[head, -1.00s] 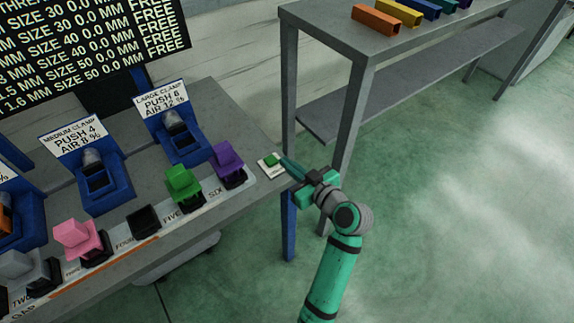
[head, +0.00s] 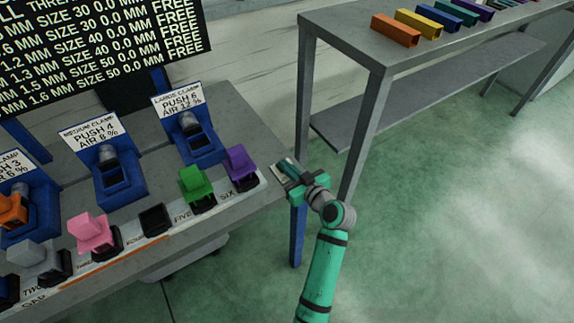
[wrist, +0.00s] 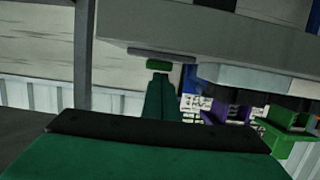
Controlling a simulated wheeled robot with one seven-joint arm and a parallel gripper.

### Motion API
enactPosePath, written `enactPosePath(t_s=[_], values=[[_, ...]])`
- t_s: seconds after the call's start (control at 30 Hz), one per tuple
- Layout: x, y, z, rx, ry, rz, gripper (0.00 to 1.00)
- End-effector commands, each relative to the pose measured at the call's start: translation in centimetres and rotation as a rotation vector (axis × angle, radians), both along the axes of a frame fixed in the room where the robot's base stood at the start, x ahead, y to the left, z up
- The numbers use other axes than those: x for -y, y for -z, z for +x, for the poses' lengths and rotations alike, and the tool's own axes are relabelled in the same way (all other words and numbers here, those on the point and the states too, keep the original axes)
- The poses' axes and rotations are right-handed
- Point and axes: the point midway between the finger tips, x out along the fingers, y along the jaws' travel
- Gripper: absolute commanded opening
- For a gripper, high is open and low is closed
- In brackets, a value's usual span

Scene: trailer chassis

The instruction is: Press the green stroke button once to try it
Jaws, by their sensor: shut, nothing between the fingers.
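The green stroke button (wrist: 158,66) shows in the wrist view as a small green block on a thin plate (wrist: 148,54) at the bench's corner. My gripper (wrist: 160,77) is shut and empty, its fingertips lined up with the button and very close to it. I cannot tell whether they touch or whether the button is pressed in. In the head view my gripper (head: 288,168) is over the bench's right corner and hides the button; only a bit of its pale plate shows beside the fingers.
A purple block (head: 240,163) and a green block (head: 196,186) sit on stands left of my gripper. Blue clamp stations (head: 201,148) stand behind them. A grey shelf table (head: 345,35) with coloured channels is at the back right. The floor on the right is clear.

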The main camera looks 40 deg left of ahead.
Motion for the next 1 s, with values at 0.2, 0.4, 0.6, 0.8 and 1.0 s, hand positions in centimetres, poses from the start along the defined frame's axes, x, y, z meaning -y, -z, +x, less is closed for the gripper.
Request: enactPosePath(t_s=[0.2,0.4,0.6,0.8,1.0], values=[[0.0,0.2,0.0,-0.001,0.000,-0.001,0.00],[0.0,2.2,0.0,-0.004,0.001,-0.002,0.00],[0.0,2.6,-0.1,-0.009,0.000,-0.009,0.00],[0.0,2.1,-0.2,-0.009,-0.003,-0.008,0.00],[-0.1,-1.2,-0.2,0.006,-0.002,0.002,0.00]])
